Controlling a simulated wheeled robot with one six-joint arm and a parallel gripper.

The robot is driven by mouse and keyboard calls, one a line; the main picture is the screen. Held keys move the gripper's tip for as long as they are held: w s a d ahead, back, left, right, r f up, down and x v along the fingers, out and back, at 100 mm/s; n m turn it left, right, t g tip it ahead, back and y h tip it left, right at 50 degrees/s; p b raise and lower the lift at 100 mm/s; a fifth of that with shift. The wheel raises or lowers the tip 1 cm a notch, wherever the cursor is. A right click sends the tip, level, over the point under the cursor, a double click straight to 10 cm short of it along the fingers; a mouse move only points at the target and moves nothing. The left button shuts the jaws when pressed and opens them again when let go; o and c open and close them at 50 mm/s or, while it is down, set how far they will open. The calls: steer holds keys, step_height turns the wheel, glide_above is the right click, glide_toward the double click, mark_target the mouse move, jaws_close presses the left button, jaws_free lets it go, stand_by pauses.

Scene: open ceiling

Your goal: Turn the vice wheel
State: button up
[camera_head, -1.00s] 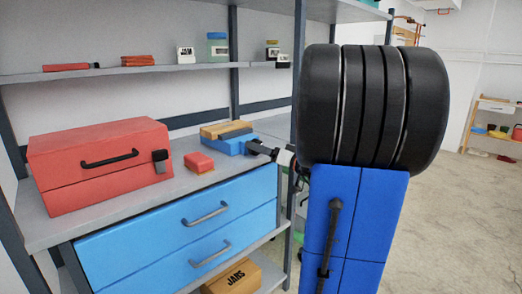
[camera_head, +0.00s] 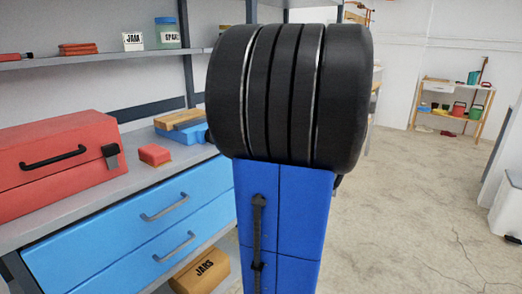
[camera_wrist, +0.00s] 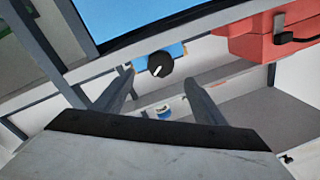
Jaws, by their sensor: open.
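The vice is a blue block with a wooden top (camera_head: 182,120) on the bench in the head view; its wheel is hidden there. In the wrist view the wheel is a round black knob (camera_wrist: 160,66) with a white mark, on the blue vice body (camera_wrist: 177,50). My gripper (camera_wrist: 159,82) is open and empty, with one dark finger at the left and one at the right. The wheel shows between the fingertips and a little beyond them, seemingly apart from both. My gripper is not seen in the head view now.
A red toolbox (camera_head: 60,160) and a small red block (camera_head: 155,155) stand on the grey bench, left of the vice. Open floor (camera_head: 420,190) lies to the right.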

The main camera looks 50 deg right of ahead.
steer(key=s+d, duration=0.1)
steer(key=s, duration=0.7)
steer(key=shift+s+d+f, duration=0.15)
steer(key=shift+f, duration=0.05)
